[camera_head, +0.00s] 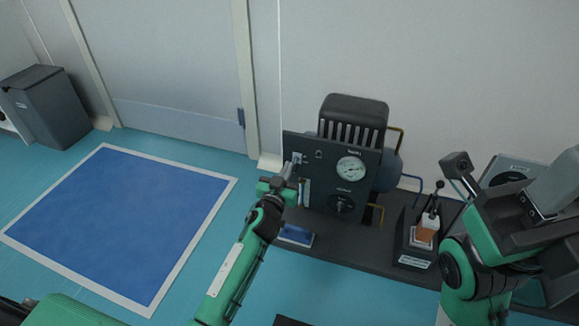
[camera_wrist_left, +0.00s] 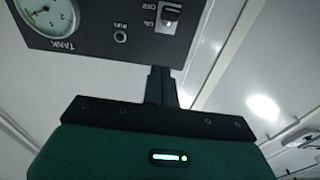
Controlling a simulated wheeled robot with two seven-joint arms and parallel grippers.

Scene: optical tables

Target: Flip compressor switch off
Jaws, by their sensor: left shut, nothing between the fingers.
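The compressor's dark panel (camera_head: 335,180) stands against the wall, with a round white gauge (camera_head: 351,169). The switch (camera_head: 297,158) is at its upper left corner. My left gripper (camera_head: 289,171) is shut and empty, just below and in front of the switch in the head view. Its closed fingers (camera_wrist_left: 161,84) also show in the left wrist view, apart from the switch in the picture. My right arm is at the right; its fingertips are not clear.
A low dark platform (camera_head: 375,235) carries the compressor. A small stand with an orange and white block (camera_head: 425,231) is to its right. A blue floor mat (camera_head: 125,220) lies open at the left, with a grey bin (camera_head: 55,112) behind it.

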